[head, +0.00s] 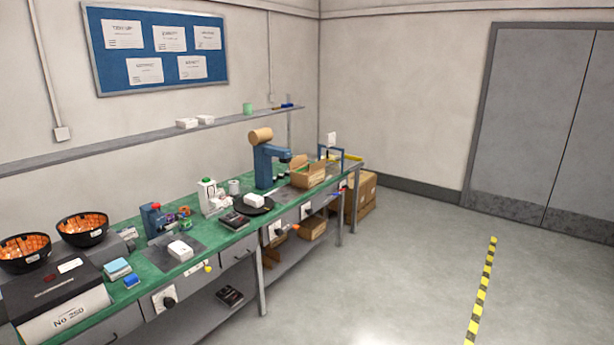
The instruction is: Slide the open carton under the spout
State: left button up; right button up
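An open cardboard carton (307,175) with its flaps up stands on the green-topped bench (136,205), towards the far end. Just left of it stands a blue machine (263,168) with a brown roll on top. A short arm with a dark end, which looks like the spout (285,155), reaches from the machine towards the carton. The dark end appears beside and above the carton's left side; whether it is over the opening I cannot tell. The carton's inside is mostly hidden. Neither of my grippers is in view.
A black round plate (254,206) with a white box lies in front of the machine. Two black bowls of orange parts (83,228) stand at the left end. A blue frame (342,156) stands beyond the carton. The floor (400,270) right of the bench is clear.

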aim_at(299, 178)
jog(key=i+z, duration=0.4)
jog(key=i, duration=1.1)
jog(key=i+z, duration=0.1)
jog(key=i, duration=1.1)
jog(key=i+z, duration=0.15)
jog(key=i, duration=1)
jog(key=j, duration=0.05)
